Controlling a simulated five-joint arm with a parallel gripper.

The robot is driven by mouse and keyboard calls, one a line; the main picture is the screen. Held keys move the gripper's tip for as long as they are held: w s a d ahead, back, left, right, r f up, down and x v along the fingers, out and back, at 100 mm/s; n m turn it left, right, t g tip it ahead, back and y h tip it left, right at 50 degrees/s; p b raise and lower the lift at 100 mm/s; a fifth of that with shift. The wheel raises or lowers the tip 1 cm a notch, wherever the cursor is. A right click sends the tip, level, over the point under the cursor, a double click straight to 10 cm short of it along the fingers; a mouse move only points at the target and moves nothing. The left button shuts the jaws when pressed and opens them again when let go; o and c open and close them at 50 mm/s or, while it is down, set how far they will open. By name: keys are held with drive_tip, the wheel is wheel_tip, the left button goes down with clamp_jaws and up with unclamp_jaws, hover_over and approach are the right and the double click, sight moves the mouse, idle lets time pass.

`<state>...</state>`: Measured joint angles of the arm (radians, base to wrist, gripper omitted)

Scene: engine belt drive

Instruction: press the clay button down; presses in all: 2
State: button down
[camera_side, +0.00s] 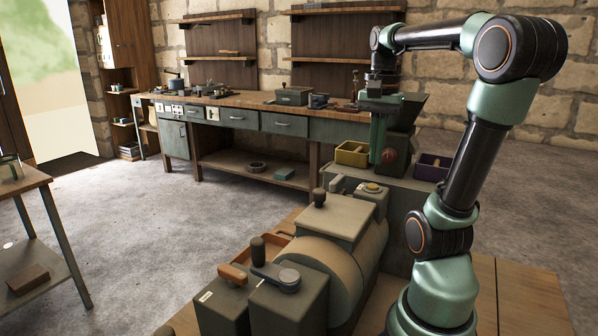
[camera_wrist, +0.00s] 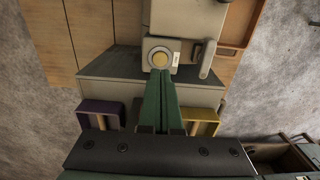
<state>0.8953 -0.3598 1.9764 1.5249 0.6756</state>
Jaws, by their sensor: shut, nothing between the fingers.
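The clay button (camera_side: 372,187) shows as a round tan-yellow cap on a small pale housing at the machine's end. In the wrist view, the button (camera_wrist: 160,59) sits inside a pale ring near the top centre. My gripper (camera_side: 376,160) points straight down with its green fingers shut and empty. Its tips appear above the button in the side view, with a gap between. In the wrist view, the shut fingertips (camera_wrist: 161,72) lie just below the button's picture edge. I cannot tell whether the cap is pressed in.
A pale lever (camera_wrist: 207,60) stands beside the button. A yellow bin (camera_side: 352,153) and a purple bin (camera_side: 432,167) stand behind it. The large drum (camera_side: 320,262) lies in front.

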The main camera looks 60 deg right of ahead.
sight(373, 185)
drive_tip(key=shift+f, duration=2.35)
drive_tip(key=shift+f, duration=1.05)
drive_tip(key=shift+r, duration=0.1)
wheel_tip(373, 185, up, 15)
drive_tip(key=shift+w+d, duration=0.1)
drive_tip(key=w+a+f+n+t, duration=0.2)
drive_tip(key=w+a+f+n, duration=0.3)
drive_tip(key=a+f+n, duration=0.2)
drive_tip(key=w+a+f+n+t, duration=0.3)
drive_tip(key=w+a+f+n, duration=0.3)
drive_tip(key=a+n, duration=0.5)
drive_tip(key=a+f, duration=0.1)
drive_tip(key=a, duration=0.2)
drive_tip(key=shift+a+f+t, duration=0.2)
drive_tip(key=shift+a+t, duration=0.1)
drive_tip(key=shift+a, duration=0.05)
